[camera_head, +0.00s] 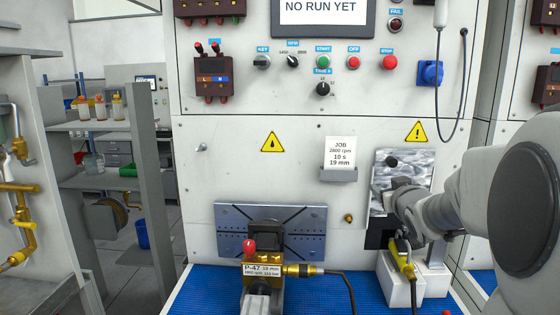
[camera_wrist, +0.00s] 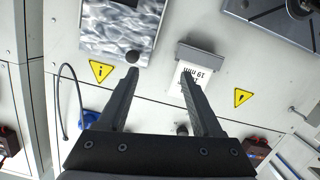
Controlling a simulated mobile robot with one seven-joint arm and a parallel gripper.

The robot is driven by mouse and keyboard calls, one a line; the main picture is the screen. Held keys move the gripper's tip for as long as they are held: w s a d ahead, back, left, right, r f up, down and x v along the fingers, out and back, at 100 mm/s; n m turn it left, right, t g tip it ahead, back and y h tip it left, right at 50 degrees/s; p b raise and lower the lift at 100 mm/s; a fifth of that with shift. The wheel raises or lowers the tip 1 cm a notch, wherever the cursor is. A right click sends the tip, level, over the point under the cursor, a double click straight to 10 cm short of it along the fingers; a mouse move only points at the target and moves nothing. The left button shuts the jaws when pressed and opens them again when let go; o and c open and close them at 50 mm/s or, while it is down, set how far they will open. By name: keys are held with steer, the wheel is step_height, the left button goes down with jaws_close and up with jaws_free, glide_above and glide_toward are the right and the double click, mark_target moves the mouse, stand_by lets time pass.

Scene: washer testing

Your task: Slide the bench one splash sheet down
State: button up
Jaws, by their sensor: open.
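The splash sheet is a mottled silver panel (camera_head: 408,166) on the bench wall at the right, with a black round knob (camera_head: 392,162) near its upper left. A dark area (camera_head: 378,232) shows below the sheet. In the wrist view the sheet (camera_wrist: 112,32) is at the top left, with its knob (camera_wrist: 132,57) just beyond the left fingertip. My gripper (camera_wrist: 159,74) is open and empty, and the knob is not between its fingers. In the head view my arm and gripper (camera_head: 380,194) cover the sheet's lower part.
A job card in a grey holder (camera_head: 339,174) is left of the sheet. A pump (camera_head: 263,268) with a red knob stands on the blue mat (camera_head: 205,290). A white block with a yellow fitting (camera_head: 402,283) stands below my gripper. A cable hangs at the right (camera_head: 437,100).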

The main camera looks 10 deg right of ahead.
steer(key=t, duration=0.2)
glide_toward(393, 164)
steer(key=x, duration=1.1)
steer(key=shift+w+r, duration=0.15)
steer(key=shift+w, duration=0.15)
jaws_close()
stand_by(1.2)
